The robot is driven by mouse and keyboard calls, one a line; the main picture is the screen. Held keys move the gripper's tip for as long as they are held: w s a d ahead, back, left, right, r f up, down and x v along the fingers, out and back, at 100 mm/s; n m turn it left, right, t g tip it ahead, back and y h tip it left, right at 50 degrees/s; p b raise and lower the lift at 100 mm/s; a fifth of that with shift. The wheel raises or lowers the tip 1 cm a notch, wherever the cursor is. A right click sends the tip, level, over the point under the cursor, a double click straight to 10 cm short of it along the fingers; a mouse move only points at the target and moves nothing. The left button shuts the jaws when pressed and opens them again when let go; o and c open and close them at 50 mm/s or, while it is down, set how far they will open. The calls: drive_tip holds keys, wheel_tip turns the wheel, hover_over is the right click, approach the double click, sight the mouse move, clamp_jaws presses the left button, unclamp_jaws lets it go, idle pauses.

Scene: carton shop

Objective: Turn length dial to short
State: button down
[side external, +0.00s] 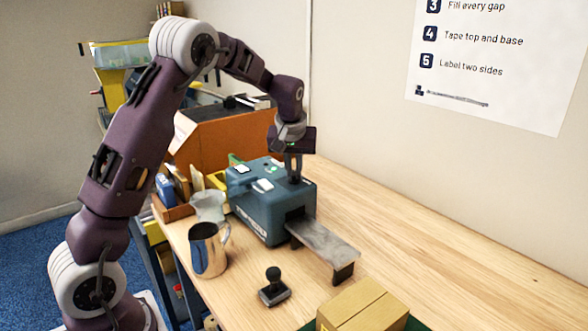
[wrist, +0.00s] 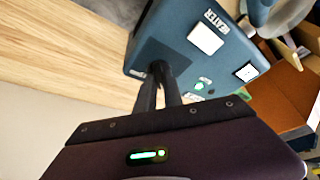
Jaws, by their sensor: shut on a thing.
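The blue-grey machine (side external: 258,214) stands on the wooden table with a grey outfeed plate (side external: 325,246) at its front. Its top also shows in the wrist view (wrist: 166,38), with a white square pad (wrist: 205,39), a second pad with a dark mark (wrist: 246,72) and a green-lit button (wrist: 199,86). My gripper (side external: 294,179) points down onto the top near the right edge. In the wrist view its fingertips (wrist: 160,69) are close together on a small dark part, apparently the length dial. The fingers mostly hide the dial, so its setting cannot be read.
A metal jug (side external: 207,252) stands left of the machine. A black-handled stamp (side external: 274,288) and a cardboard box (side external: 362,308) are in front. An orange-brown carton (side external: 215,140) is behind. The table to the right is clear up to the wall.

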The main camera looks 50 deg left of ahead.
sight(293, 187)
drive_tip(key=c, duration=1.5)
unclamp_jaws()
drive_tip(key=shift+o, duration=0.2)
drive_tip(key=v, duration=0.7)
